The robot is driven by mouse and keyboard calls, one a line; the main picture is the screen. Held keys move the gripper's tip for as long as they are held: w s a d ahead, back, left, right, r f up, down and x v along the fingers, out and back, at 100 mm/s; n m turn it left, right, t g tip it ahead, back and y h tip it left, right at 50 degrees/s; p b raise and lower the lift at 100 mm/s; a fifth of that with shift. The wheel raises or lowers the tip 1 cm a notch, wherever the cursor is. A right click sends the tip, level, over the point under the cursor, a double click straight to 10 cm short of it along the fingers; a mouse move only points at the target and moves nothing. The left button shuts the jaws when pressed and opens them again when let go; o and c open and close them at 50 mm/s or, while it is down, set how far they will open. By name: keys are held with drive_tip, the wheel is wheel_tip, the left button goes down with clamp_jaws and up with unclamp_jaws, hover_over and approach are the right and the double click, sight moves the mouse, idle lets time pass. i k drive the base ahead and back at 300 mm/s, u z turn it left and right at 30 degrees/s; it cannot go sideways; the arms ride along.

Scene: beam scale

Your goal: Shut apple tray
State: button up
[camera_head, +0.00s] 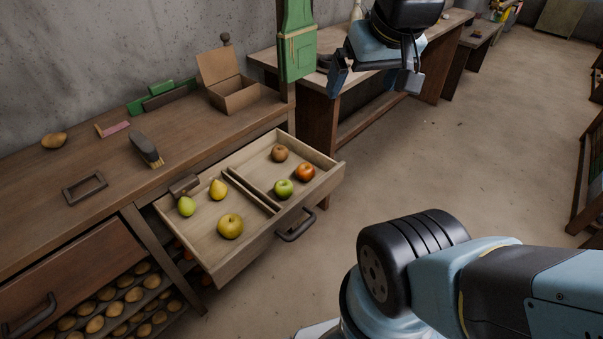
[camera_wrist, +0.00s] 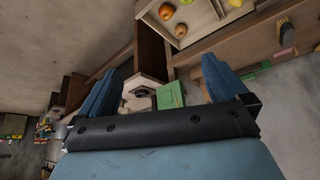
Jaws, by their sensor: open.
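The apple tray is a pale wooden drawer (camera_head: 238,262) pulled out from the brown workbench. It has a dark handle (camera_head: 297,227) on its front and a low divider (camera_head: 254,190) inside. My gripper (camera_head: 374,78) is open and empty, high up and beyond the drawer to the right. In the wrist view, my fingers (camera_wrist: 158,88) are apart, and part of the drawer (camera_wrist: 206,18) shows at the top.
A closed drawer (camera_head: 70,269) is at left, above shelves of round produce (camera_head: 125,296). The workbench top holds a brush (camera_head: 146,149), an open box (camera_head: 238,93) and a black frame (camera_head: 85,187). Floor right of the drawer is clear.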

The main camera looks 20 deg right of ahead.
sight(250, 175)
drive_tip(key=z, duration=1.25)
drive_tip(key=k, duration=1.6)
drive_tip(key=u, duration=1.1)
drive_tip(key=i, duration=1)
